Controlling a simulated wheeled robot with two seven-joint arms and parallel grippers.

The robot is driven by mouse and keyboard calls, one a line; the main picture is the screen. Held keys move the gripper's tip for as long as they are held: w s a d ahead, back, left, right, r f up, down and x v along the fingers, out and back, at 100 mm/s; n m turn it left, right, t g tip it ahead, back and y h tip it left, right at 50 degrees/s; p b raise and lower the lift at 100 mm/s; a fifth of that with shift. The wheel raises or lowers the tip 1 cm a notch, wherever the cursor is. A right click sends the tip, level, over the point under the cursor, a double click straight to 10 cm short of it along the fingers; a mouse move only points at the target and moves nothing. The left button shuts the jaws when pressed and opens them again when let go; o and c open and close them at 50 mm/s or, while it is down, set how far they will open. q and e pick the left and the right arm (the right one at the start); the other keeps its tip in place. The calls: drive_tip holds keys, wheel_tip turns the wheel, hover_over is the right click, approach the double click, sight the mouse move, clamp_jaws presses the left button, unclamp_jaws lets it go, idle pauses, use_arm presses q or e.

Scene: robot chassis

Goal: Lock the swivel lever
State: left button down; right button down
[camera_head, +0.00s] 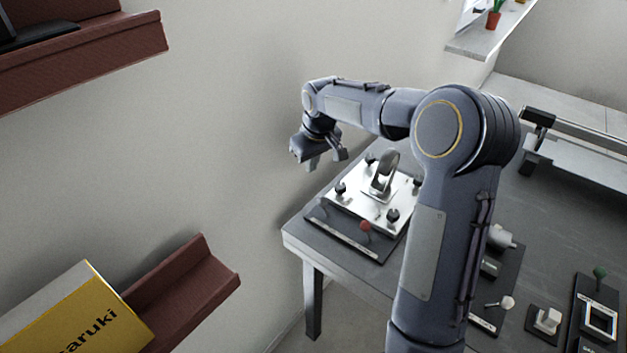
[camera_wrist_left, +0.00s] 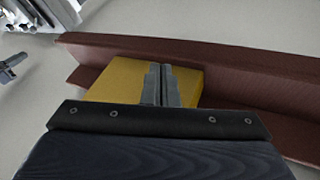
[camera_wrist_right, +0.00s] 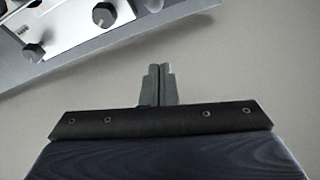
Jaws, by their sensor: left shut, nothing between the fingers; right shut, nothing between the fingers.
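A bright metal plate (camera_head: 343,203) with several black knobs and an upright grey loop-shaped part (camera_head: 384,174) sits on a dark base at the table's far left end. My right gripper (camera_head: 312,164) is above and left of the plate, touching nothing. Its closed fingers show in the right wrist view (camera_wrist_right: 158,85), with the plate's corner at upper left. My left gripper (camera_wrist_left: 160,85) is shut and empty; the head view does not show it.
A brown-red shelf (camera_head: 185,290) with a yellow box (camera_head: 85,320) is at lower left. The wall is close behind the plate. My right arm hides part of the table.

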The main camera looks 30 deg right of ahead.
sight(324, 205)
drive_tip(key=x, duration=0.9)
drive_tip(key=shift+d+f, duration=0.1)
drive_tip(key=shift+f, duration=0.3)
drive_tip(key=s, duration=0.3)
drive_tip(key=shift+s+d+r+p, duration=0.15)
drive_tip(key=shift+s+r+p, duration=0.15)
drive_tip(key=shift+r, duration=0.1)
drive_tip(key=shift+s+f, duration=0.1)
drive_tip(key=shift+s, duration=0.05)
